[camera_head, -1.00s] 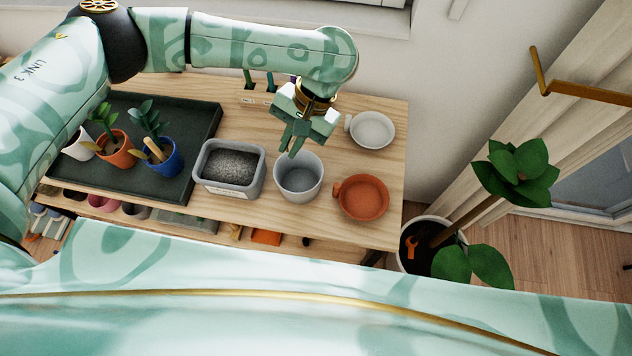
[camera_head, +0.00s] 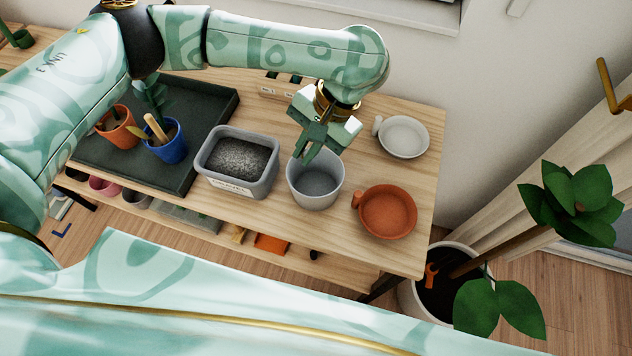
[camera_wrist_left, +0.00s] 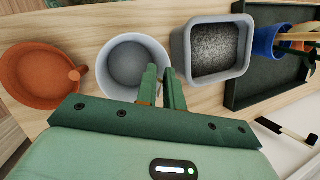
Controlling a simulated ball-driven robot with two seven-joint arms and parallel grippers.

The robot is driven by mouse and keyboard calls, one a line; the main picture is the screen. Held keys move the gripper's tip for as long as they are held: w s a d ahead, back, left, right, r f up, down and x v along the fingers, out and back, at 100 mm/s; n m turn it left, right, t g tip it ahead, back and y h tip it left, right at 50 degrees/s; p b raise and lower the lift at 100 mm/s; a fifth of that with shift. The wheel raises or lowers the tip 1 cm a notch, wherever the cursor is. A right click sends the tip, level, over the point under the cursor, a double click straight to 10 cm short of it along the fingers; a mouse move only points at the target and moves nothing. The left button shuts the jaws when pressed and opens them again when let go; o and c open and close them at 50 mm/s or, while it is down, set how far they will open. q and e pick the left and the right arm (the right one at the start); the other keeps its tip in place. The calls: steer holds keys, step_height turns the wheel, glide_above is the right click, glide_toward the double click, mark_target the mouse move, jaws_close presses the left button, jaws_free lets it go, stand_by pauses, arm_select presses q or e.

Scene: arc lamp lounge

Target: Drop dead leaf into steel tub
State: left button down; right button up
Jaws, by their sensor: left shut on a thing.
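The steel tub (camera_head: 314,197) is a round grey vessel on the wooden bench, between a rectangular gravel box and a terracotta dish. It also shows in the wrist view (camera_wrist_left: 108,58), just beyond the fingers. My left gripper (camera_head: 308,156) points down over the tub's back rim, with its green fingers close together. In the wrist view its fingertips (camera_wrist_left: 161,72) overlap the tub's right side. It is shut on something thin. The dead leaf itself is hidden or too small to make out between the fingers. My right gripper is not in view.
The grey gravel box (camera_head: 212,178) stands close left of the tub. The terracotta dish (camera_head: 388,212) is close right, and a white dish (camera_head: 403,137) is behind it. A dark tray (camera_head: 200,120) holds potted plants at left. A tall plant (camera_head: 575,195) stands right of the bench.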

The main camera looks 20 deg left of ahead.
arm_select(q)
steer(key=c, duration=1.4)
jaws_free()
steer(key=shift+c, duration=0.2)
steer(key=p+v, duration=0.6)
steer(key=v, duration=1)
steer(key=shift+d+r, duration=0.1)
